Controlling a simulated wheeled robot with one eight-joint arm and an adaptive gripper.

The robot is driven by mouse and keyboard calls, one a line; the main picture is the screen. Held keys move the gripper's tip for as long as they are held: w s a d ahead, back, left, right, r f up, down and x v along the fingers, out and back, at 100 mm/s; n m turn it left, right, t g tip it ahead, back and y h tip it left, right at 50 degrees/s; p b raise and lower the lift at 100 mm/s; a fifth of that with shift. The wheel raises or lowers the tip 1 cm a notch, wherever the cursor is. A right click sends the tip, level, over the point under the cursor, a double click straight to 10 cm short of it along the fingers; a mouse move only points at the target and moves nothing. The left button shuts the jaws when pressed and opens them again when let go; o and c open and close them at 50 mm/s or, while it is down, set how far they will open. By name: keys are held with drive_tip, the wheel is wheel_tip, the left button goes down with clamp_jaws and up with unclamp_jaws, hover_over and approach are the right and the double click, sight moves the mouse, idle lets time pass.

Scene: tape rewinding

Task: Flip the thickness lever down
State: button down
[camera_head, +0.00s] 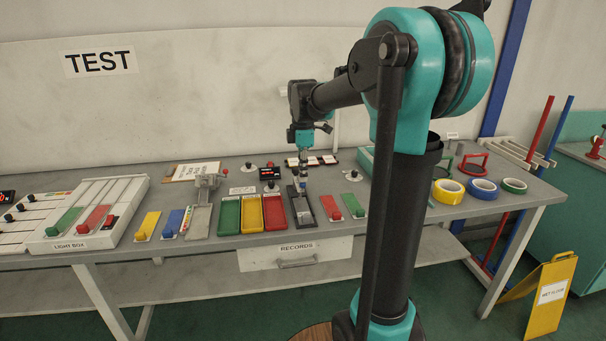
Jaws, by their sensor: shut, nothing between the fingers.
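A small grey device (205,188) with an upright post and a red-tipped part stands on the bench left of centre. It may carry the thickness lever, but it is too small to tell, and I see no readable label for it. My gripper (301,188) points down over the bench, to the right of this device and clear of it. It is shut and empty, just above or at a dark narrow tray (305,218). I cannot tell whether the fingertips touch the tray.
Green, yellow and red trays (252,228) lie left of my gripper. Red and green blocks (342,207) lie to its right. A light box (92,243) is at the left. Tape rolls (482,190) lie at the right. A records drawer (296,263) hangs below the bench.

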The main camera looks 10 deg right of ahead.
sight(303, 187)
drive_tip(key=f+t, duration=0.1)
drive_tip(key=s+f+t, duration=0.1)
drive_tip(key=f, duration=0.1)
drive_tip(key=shift+s+t, duration=0.25)
drive_tip(key=shift+t, duration=0.15)
drive_tip(key=shift+r, duration=0.15)
drive_tip(key=shift+r, duration=0.75)
drive_tip(key=shift+r, duration=0.1)
